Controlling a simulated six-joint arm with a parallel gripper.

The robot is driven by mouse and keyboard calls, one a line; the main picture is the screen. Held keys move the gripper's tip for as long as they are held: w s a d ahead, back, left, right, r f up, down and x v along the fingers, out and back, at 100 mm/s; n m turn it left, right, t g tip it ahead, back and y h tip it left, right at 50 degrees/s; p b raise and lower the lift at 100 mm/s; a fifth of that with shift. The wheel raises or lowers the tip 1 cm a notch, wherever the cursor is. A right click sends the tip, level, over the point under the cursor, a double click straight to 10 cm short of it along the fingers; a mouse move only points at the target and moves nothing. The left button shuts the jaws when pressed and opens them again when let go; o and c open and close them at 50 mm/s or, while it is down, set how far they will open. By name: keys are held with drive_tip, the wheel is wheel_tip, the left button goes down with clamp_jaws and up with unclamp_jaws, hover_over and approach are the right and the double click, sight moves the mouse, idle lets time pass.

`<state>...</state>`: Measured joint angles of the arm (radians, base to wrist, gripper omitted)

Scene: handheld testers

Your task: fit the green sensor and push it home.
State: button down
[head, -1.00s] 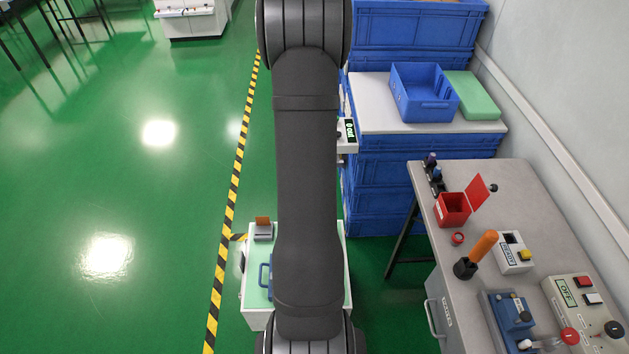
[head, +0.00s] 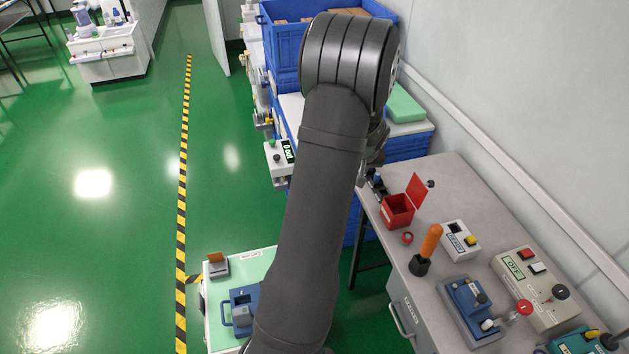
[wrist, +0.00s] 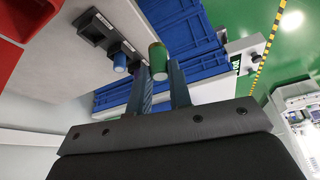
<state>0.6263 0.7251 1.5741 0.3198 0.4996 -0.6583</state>
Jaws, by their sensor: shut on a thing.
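The green sensor (wrist: 157,57) is a short cylinder with a tan end. My gripper (wrist: 161,72) is shut on it, with one finger on each side, in the wrist view. A row of dark sockets (wrist: 88,28) sits beside it on the grey bench, and a blue sensor (wrist: 120,63) stands in one of them. The green sensor appears close to the end of this row; I cannot tell whether it touches a socket. In the head view the dark sockets (head: 377,186) are at the bench's far left corner, partly hidden, and my arm hides the green sensor.
A red box (head: 398,211) with a raised lid stands near the sockets on the grey bench (head: 447,180). Blue crates (head: 283,40) rise beyond the bench.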

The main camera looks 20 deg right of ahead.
drive_tip(key=s+d+r+m, duration=0.1)
drive_tip(key=s+d+r, duration=0.15)
drive_tip(key=d, duration=0.35)
drive_tip(key=s+d+r, duration=0.1)
drive_tip(key=s+d, duration=0.3)
drive_tip(key=d, duration=0.3)
drive_tip(key=s+d+r+m, duration=0.1)
drive_tip(key=s+d+r, duration=0.15)
drive_tip(key=d, duration=0.35)
drive_tip(key=s+d+f+m+h, duration=0.1)
drive_tip(key=s+m, duration=0.1)
drive_tip(key=s, duration=0.5)
drive_tip(key=s+d+f+m+g+h, duration=0.1)
drive_tip(key=s+f+m, duration=0.1)
drive_tip(key=s, duration=0.5)
drive_tip(key=shift+d, duration=0.25)
drive_tip(key=shift+a, duration=0.1)
drive_tip(key=shift+f, duration=2.25)
drive_tip(key=shift+f, duration=1.5)
